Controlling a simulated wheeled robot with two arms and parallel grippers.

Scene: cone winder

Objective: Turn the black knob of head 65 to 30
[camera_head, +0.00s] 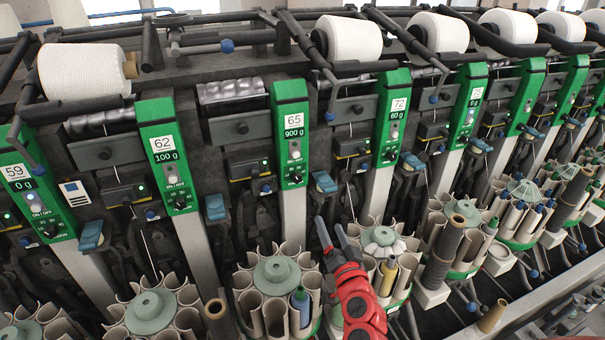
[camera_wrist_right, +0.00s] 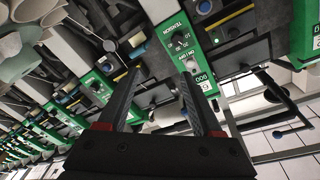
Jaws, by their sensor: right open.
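Head 65 is a green panel (camera_head: 291,120) left of centre in the head view, with a "65" label and a display reading 900 g. Its black knob (camera_head: 294,180) sits at the panel's lower end, below a light round button (camera_head: 295,155). In the right wrist view the black knob (camera_wrist_right: 180,40) shows rotated, above the fingers; its exact setting is too small to read. My right gripper (camera_head: 332,222) is open and empty, below and right of the knob, apart from it. Its fingers (camera_wrist_right: 162,76) also show in the right wrist view. My left gripper is not in view.
Neighbouring panels for head 62 (camera_head: 166,150) and head 72 (camera_head: 394,115) flank head 65. Round bobbin magazines (camera_head: 275,270) stand below, close to my right arm. A blue lever (camera_head: 324,181) sticks out right of the knob. White yarn cones (camera_head: 350,38) line the top.

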